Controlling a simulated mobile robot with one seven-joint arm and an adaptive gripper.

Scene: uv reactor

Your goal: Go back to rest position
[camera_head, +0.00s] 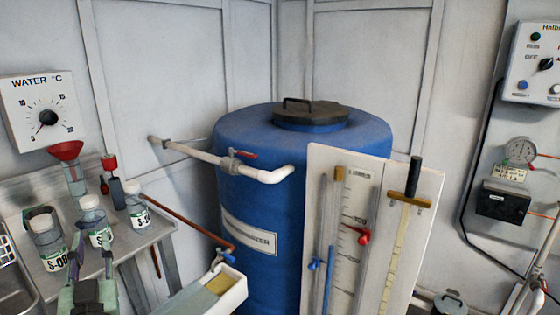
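My gripper (92,250) is at the lower left, pointing up and away over the front of the metal side table (165,228). Its two dark fingers stand apart with a gap between them, so it looks open, and I see nothing held. A labelled sample bottle (92,216) stands just beyond the fingertips, partly covered by them. I cannot tell whether they touch it. A second bottle (46,240), marked S-0 with the last digit unclear, stands to the left. A third (137,208) stands to the right.
A red funnel (66,151) and a red-topped tool (110,165) are behind the bottles. A blue tank (262,190) with a white pipe (198,154) stands in the middle. A gauge board (345,250) is in front of it. A sink edge (12,268) is at the far left.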

